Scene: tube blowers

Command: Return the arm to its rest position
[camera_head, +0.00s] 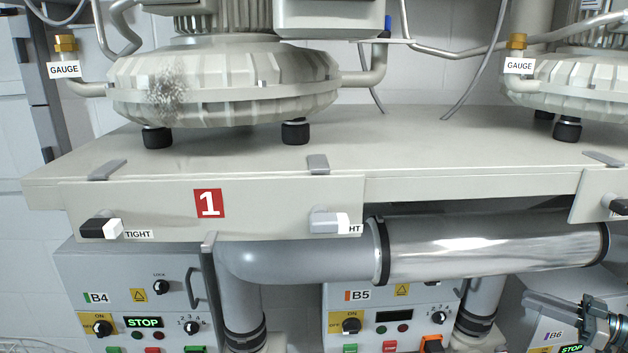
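Part of my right gripper (598,322) shows at the lower right edge of the head view, in front of the control box labelled B6 (556,334). It is dark and metallic, small in the picture and cut off by the frame edge. I cannot tell whether its fingers are open or shut, and I see nothing clearly held in it. The rest of the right arm is out of frame. My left gripper and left arm are not in view.
A shelf (440,150) carries two blowers, one large (225,80) at left. Its front panel (265,215) has a red sign 1 and two handles. Below are a shiny pipe (490,245) and control boxes B4 (130,275) and B5 (375,310). Another box adjoins my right gripper.

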